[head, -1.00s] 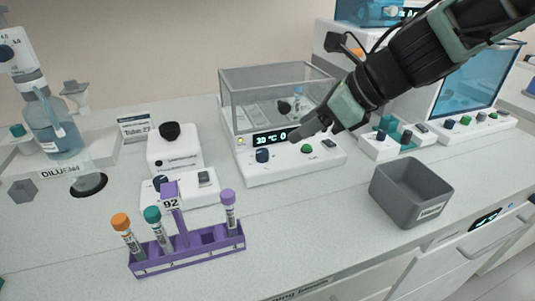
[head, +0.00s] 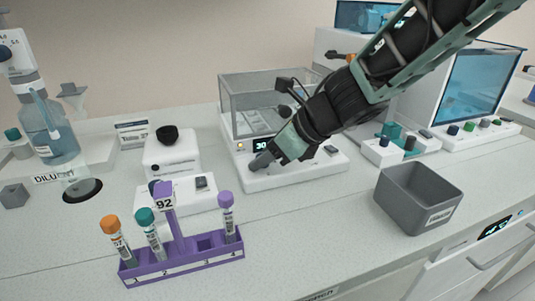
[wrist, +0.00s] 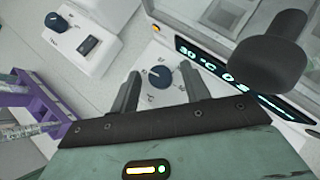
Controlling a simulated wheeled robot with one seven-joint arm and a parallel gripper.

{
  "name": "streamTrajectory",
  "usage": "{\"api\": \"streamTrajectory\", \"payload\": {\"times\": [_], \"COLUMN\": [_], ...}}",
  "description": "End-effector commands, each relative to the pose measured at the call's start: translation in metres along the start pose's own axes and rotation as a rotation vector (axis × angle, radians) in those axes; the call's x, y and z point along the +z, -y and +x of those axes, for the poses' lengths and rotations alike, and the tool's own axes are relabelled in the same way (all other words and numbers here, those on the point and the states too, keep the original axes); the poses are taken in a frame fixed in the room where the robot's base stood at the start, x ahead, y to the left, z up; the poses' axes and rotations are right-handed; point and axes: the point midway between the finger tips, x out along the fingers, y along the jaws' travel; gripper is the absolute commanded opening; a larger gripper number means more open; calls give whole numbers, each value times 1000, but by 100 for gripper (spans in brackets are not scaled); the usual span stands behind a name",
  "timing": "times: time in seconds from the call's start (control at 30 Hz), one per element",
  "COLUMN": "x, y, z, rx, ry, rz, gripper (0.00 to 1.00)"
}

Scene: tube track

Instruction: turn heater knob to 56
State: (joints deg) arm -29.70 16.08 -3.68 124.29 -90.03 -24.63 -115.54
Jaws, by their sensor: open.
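The heater (head: 300,178) is a white unit with a clear-lidded box behind its front panel. Its dark blue round knob (wrist: 159,75) shows in the wrist view, with scale marks around it. The display (wrist: 213,68) reads 30 °C and 0 s. My gripper (head: 262,160) is at the left of the heater's front panel in the head view, where it hides the knob. In the wrist view my open gripper (wrist: 160,82) has one finger on each side of the knob, with gaps visible; I cannot tell how far above it they are.
A purple rack (head: 185,262) with several capped tubes stands front left. A white device (head: 190,195) with its own knob sits left of the heater. A grey bin (head: 415,200) stands to the right. A dark round-ended part (wrist: 275,55) blocks part of the wrist view.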

Motion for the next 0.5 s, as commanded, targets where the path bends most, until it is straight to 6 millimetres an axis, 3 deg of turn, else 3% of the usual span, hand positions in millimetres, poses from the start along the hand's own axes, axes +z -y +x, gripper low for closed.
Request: {"api": "streamTrajectory", "payload": {"times": [0.03, 0.17, 0.5], "x": [0, 0, 0], "y": [0, 0, 0], "z": [0, 0, 0], "rx": [0, 0, -21], "ry": [0, 0, 2], "rz": [0, 0, 22], "gripper": [38, 2, 2]}}
